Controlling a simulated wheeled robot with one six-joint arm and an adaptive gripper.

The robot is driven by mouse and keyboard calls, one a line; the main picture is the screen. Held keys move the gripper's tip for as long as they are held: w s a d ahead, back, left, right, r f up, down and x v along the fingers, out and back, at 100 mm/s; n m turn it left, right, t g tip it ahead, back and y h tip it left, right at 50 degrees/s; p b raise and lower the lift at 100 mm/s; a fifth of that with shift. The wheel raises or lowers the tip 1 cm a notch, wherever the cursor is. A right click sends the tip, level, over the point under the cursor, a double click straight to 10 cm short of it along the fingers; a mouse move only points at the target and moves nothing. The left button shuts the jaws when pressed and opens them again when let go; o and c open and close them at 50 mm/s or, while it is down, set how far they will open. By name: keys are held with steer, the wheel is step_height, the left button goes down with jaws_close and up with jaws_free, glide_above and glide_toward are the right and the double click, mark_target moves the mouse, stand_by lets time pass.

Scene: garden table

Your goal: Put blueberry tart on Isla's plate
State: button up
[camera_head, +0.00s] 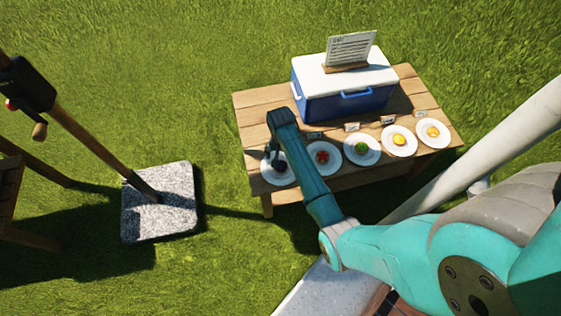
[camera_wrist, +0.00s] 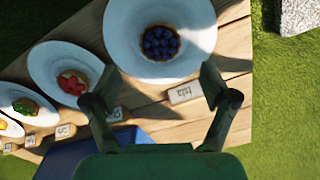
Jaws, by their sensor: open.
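The blueberry tart (camera_wrist: 161,43) is a small round tart with dark blue berries. It sits on the leftmost white plate (camera_wrist: 125,58) in the head view, where my arm and gripper partly cover it. Small name cards stand behind the plates, one (camera_wrist: 186,93) by the blueberry plate. Their writing is too small to read, so I cannot tell which plate is Isla's.
In the row, plates hold a red-topped tart (camera_head: 322,156), a green-topped one (camera_head: 361,147) and two yellowish ones (camera_head: 399,139) (camera_head: 433,132). A blue cooler (camera_head: 345,105) with a sign (camera_head: 351,48) stands behind on the wooden table (camera_head: 262,99). A parasol base (camera_head: 160,215) stands left.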

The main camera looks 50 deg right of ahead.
steer(key=shift+r, duration=2.35)
steer(key=s+a+f+n+t+h, duration=0.1)
steer(key=s+a+f+n+t, duration=0.15)
steer(key=s+a+f, duration=0.4)
steer(key=s+a+r+n+t, duration=0.3)
steer(key=s+a+t, duration=0.1)
steer(key=s+a, duration=0.45)
steer(key=s+a+r+n+t, duration=0.2)
steer(key=s+r, duration=0.4)
steer(key=r, duration=0.3)
steer(key=s+a+r+n+t, duration=0.2)
steer(key=s+r, duration=0.3)
steer(key=r, duration=0.4)
steer(key=s+a+r+n+t+y, duration=0.1)
steer(key=s+r+t, duration=0.3)
steer(key=r, duration=0.6)
steer(key=s+a+n, duration=0.1)
steer(key=s, duration=0.1)
steer(key=shift+s+a, duration=0.3)
steer(key=shift+a, duration=0.05)
steer(key=shift+r, duration=0.1)
